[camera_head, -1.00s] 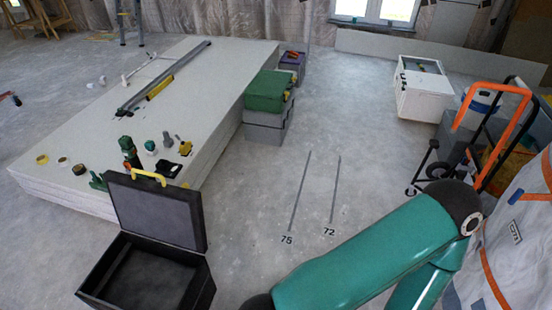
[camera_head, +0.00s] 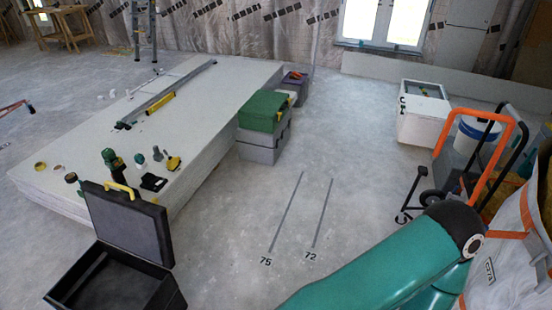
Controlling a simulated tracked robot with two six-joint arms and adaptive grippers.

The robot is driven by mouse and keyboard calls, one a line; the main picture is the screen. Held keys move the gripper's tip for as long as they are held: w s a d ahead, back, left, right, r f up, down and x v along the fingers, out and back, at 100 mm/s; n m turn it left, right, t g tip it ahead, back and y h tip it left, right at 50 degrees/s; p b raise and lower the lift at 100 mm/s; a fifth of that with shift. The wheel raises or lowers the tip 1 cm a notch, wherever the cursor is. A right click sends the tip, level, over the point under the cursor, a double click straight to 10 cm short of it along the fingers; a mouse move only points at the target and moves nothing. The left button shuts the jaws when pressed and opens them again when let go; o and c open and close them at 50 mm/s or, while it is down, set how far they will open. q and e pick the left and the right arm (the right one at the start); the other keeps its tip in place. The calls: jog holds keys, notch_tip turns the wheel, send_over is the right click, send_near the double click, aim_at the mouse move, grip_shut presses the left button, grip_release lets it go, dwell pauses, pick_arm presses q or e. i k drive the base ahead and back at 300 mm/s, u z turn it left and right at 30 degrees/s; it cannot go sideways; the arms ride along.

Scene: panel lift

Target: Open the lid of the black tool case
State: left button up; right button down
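The black tool case (camera_head: 118,282) stands at the lower left, in front of the stack of panels. One of my teal arms reaches in from the lower right, well apart from the case. Neither of my grippers shows in this view.
A stack of pale panels (camera_head: 75,190) fills the left, with tools and tape rolls on top. Grey and green boxes (camera_head: 262,112) stand beside it. A white box (camera_head: 423,118) and an orange hand truck (camera_head: 492,150) are at the right. The middle floor, marked 75 and 72, is clear.

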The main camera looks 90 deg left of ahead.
aim_at(133, 225)
jog(key=z, duration=1.65)
jog(key=i, duration=0.1)
jog(key=u, duration=3.2)
jog(key=i, duration=0.2)
jog(key=u, duration=0.45)
jog(key=i, duration=1.7)
jog(key=u, duration=1.8)
jog(key=i, duration=0.35)
jog(key=u, duration=2.6)
